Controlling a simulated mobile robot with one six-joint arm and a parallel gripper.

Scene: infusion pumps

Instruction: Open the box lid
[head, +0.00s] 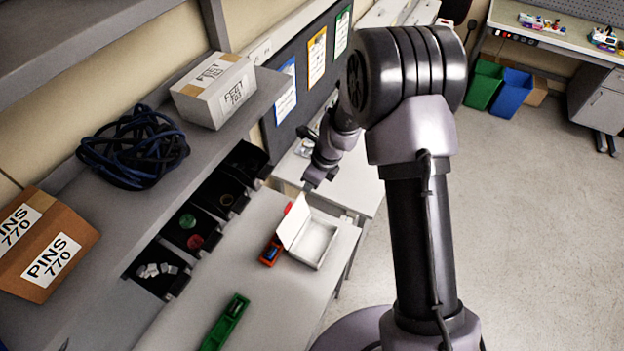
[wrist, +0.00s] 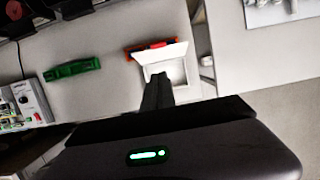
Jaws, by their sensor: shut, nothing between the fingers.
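The white box (head: 314,243) stands on the workbench, and its inside shows and looks empty. Its lid (head: 296,219) is raised, leaning up and outward along the left side. In the wrist view the box (wrist: 179,72) lies just beyond the fingertips, with the lid (wrist: 163,52) raised along its far side. My gripper (head: 308,186) is shut and empty, above and beyond the box in the head view. Its closed fingers (wrist: 158,82) overlap the box's near left corner in the wrist view; I cannot tell whether they touch it.
A red-orange item (head: 271,250) lies close behind the lid. A green item (head: 225,321) lies nearer on the bench (head: 270,297). Dark bins (head: 190,227) line the shelf at left. Bench surface between the green item and the box is clear.

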